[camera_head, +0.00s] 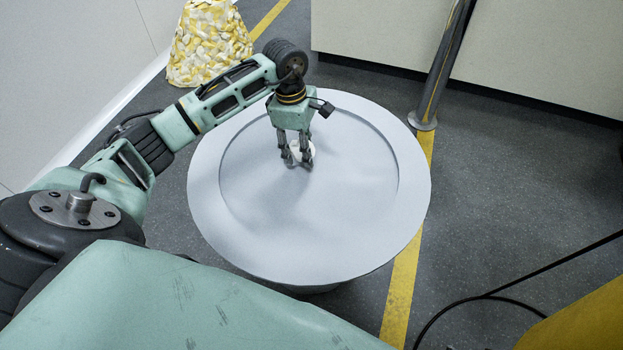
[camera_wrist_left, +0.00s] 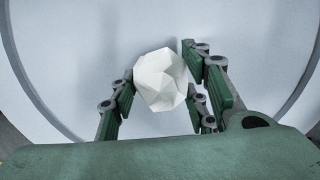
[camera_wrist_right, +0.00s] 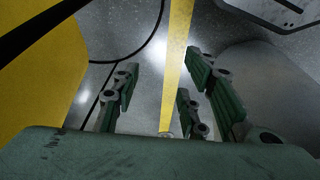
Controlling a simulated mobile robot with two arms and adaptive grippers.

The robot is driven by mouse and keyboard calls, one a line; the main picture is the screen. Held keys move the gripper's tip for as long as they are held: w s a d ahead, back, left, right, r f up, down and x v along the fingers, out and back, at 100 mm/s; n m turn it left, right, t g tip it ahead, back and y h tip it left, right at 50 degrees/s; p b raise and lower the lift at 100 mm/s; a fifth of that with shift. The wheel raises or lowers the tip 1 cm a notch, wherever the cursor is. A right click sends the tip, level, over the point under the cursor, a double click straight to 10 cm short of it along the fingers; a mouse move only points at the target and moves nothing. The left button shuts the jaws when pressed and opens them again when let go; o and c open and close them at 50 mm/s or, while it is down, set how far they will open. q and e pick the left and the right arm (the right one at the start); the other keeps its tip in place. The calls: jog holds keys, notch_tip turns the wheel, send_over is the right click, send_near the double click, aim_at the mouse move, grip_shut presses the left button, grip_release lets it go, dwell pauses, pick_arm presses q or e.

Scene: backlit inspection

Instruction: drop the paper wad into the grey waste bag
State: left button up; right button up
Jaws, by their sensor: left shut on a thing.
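The white faceted paper wad (camera_wrist_left: 160,80) is between the fingers of my left gripper (camera_head: 297,160), which is shut on it. The wad (camera_head: 303,150) is partly hidden by the fingers in the head view, over the far part of the round table top. I cannot tell whether it touches the top. A bag-like thing (camera_head: 208,45) with a yellow and white pattern stands on the floor at the upper left; no plainly grey bag shows. My right gripper (camera_wrist_right: 157,78) is open and empty in the right wrist view, above the floor.
The round pale table (camera_head: 250,245) has a raised rim and is otherwise clear. A metal post (camera_head: 440,70) stands beyond it to the right. A black cable (camera_head: 540,272) and a yellow thing (camera_head: 580,320) are at the lower right. Pale panels stand behind.

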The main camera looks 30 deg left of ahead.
pick_arm(q)
jog(key=shift+f, duration=0.5)
jog(key=shift+f+b, duration=0.55)
jog(key=shift+b, duration=0.1)
jog(key=shift+f, duration=0.35)
pick_arm(e)
jog(key=shift+s+r, duration=0.4)
jog(key=shift+r, duration=0.25)
pick_arm(q)
jog(key=o, duration=0.8)
jog(key=shift+o, duration=0.2)
jog(key=r, duration=0.4)
jog(key=a+r, duration=0.1)
jog(key=r, duration=0.7)
jog(key=shift+s+a, duration=0.2)
